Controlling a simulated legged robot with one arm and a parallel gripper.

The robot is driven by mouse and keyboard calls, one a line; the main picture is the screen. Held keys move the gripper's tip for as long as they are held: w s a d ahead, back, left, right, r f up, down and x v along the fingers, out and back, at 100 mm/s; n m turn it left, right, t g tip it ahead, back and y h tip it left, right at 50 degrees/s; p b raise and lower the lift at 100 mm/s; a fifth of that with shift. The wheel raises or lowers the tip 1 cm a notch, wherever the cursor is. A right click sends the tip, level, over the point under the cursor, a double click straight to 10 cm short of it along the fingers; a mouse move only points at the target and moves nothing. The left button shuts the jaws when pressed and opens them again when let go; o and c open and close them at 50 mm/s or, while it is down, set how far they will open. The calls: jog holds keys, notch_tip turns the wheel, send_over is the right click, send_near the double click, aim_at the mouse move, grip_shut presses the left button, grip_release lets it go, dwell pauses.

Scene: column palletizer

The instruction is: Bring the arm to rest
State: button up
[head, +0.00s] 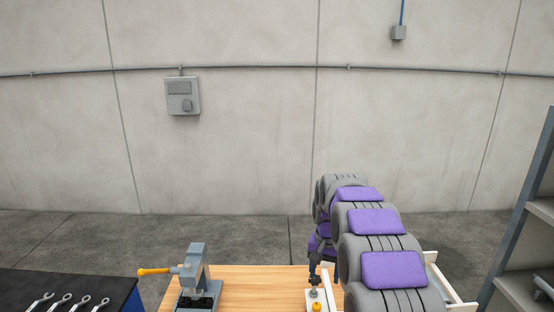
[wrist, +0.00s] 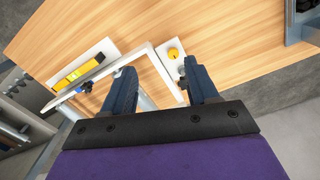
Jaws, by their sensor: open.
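My arm, grey with purple pads, reaches out over the wooden table (head: 255,283) on the right of the head view. My gripper (wrist: 158,80) shows in the wrist view with its two dark fingers spread wide and nothing between them. It points down above the table, over one edge of a white frame (wrist: 161,66). A white plate with a yellow knob (wrist: 173,53) lies just beyond the right finger. In the head view the gripper is small and partly hidden by my arm, and the yellow knob (head: 317,306) shows below it.
A grey vise (head: 196,274) with an orange handle stands on the table's left. A dark bench (head: 60,284) with several wrenches is farther left. A grey shelf (head: 526,225) stands at right. A yellow tool (wrist: 82,69) lies on a white plate in the wrist view.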

jog(key=s+r+n+b, duration=0.1)
jog(key=s+r, duration=0.1)
jog(key=s, duration=0.8)
jog(key=s+r+n+b, duration=0.1)
jog(key=s+r, duration=0.1)
jog(key=s, duration=0.8)
jog(key=s+f+n+b, duration=0.1)
jog(key=s+f, duration=0.1)
jog(key=s, duration=1)
jog(key=s+f+g+b, duration=0.1)
jog(key=s+f, duration=0.2)
jog(key=s, duration=0.9)
jog(key=shift+s+d+f+n, duration=0.15)
jog(key=shift+s+f+n, duration=0.15)
jog(key=shift+f+n, duration=0.1)
